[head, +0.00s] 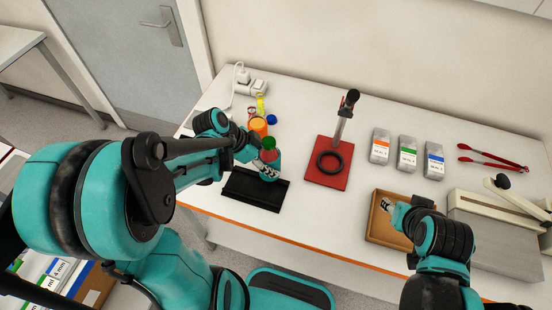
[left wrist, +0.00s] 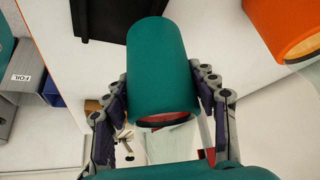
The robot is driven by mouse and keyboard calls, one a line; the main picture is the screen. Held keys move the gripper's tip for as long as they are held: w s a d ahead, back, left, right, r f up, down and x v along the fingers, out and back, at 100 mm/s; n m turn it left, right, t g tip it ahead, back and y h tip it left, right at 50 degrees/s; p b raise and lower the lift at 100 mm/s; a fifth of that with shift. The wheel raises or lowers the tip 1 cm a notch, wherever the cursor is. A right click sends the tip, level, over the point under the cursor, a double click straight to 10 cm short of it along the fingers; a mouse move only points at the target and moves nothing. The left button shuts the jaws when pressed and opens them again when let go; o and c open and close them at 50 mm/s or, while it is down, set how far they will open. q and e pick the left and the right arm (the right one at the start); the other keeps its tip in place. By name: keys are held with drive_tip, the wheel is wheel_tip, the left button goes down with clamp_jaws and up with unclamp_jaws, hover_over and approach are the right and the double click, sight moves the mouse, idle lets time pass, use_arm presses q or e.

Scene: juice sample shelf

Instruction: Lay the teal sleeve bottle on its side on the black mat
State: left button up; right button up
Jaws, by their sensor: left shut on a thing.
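The teal sleeve bottle (left wrist: 158,60) is between the fingers of my left gripper (left wrist: 159,78), which is shut on it. Its sleeve fills the middle of the left wrist view, with clear glass and a dark red strip below. In the head view, the bottle (head: 269,155) is at the far right part of the black mat (head: 248,193), partly hidden by my gripper. I cannot tell whether it touches the mat. My right gripper (head: 388,205) is over the wooden tray (head: 375,232); its jaw state is unclear.
An orange bottle (head: 258,125) and a blue-topped one (head: 271,119) stand just behind the mat. A red stand base (head: 322,178) with a black ring is to its right. Labelled boxes (head: 407,152) and red tongs (head: 492,160) lie farther right. White table is clear in front of the stand.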

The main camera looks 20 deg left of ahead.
use_arm(q)
drive_tip(key=s+a, duration=0.4)
drive_tip(key=a, duration=0.2)
drive_tip(key=shift+s+a, duration=0.15)
drive_tip(key=shift+a, duration=0.1)
idle(0.3)
wheel_tip(320, 180, up, 12)
drive_tip(key=p, duration=1)
idle(0.3)
